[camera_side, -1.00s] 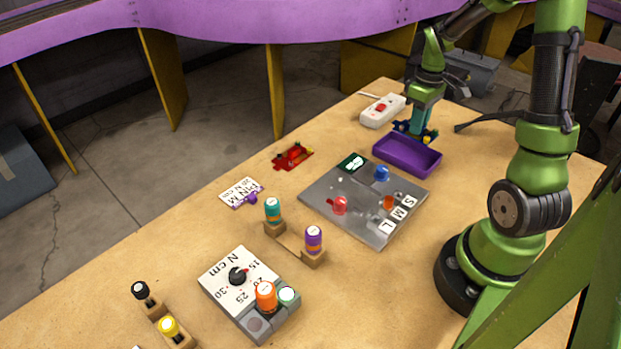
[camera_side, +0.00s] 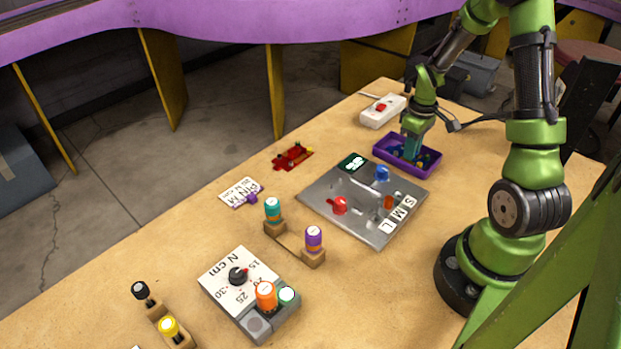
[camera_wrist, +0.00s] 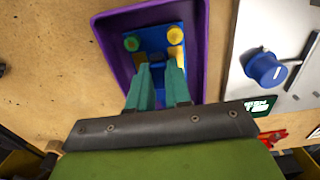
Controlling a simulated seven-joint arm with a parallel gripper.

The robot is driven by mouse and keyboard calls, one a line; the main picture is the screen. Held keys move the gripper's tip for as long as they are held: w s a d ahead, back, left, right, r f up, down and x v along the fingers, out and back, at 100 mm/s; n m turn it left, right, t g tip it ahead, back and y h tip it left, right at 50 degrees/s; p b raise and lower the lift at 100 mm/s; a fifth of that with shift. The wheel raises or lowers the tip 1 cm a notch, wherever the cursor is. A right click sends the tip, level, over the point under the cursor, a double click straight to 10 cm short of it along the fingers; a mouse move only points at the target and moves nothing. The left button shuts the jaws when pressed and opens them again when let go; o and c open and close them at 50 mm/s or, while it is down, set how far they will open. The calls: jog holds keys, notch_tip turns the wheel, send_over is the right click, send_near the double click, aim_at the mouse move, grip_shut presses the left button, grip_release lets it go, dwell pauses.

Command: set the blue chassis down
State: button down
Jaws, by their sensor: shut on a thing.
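The blue chassis (camera_wrist: 158,38) has yellow and green round parts at its corners. It sits low inside the purple tray (camera_wrist: 197,60), within its walls. In the side view the tray (camera_side: 432,171) stands behind the metal board, and the chassis shows only as small blue and yellow bits inside it. My gripper (camera_wrist: 158,80) reaches down into the tray and is shut on the chassis. In the side view my gripper (camera_side: 411,153) hides part of the chassis. Whether the chassis touches the tray floor I cannot tell.
A metal board (camera_side: 320,205) with blue and red knobs lies just in front of the tray. A white box with a red switch (camera_side: 383,110) stands behind it. A red chassis (camera_side: 292,156) lies to the left. Table right of the tray is clear.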

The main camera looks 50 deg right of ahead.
jog(key=c, duration=1.1)
grip_release()
jog(key=shift+f, duration=0.1)
jog(key=shift+o, duration=0.2)
notch_tip(320, 180, up, 12)
jog(key=w+a+r+m+t, duration=0.1)
jog(key=a+r+t, duration=0.1)
jog(key=a+r, duration=0.35)
jog(key=a+r+m+t, duration=0.1)
jog(key=a+r+t, duration=0.1)
jog(key=a, duration=0.6)
jog(key=s+a+r+m+t+y, duration=0.1)
jog(key=s+a+r, duration=0.1)
jog(key=a, duration=0.4)
jog(key=s+a+r+m+t+y, duration=0.1)
jog(key=s+a+t, duration=0.1)
jog(key=a, duration=0.4)
jog(key=shift+s+a+r, duration=0.4)
jog(key=shift+s, duration=0.3)
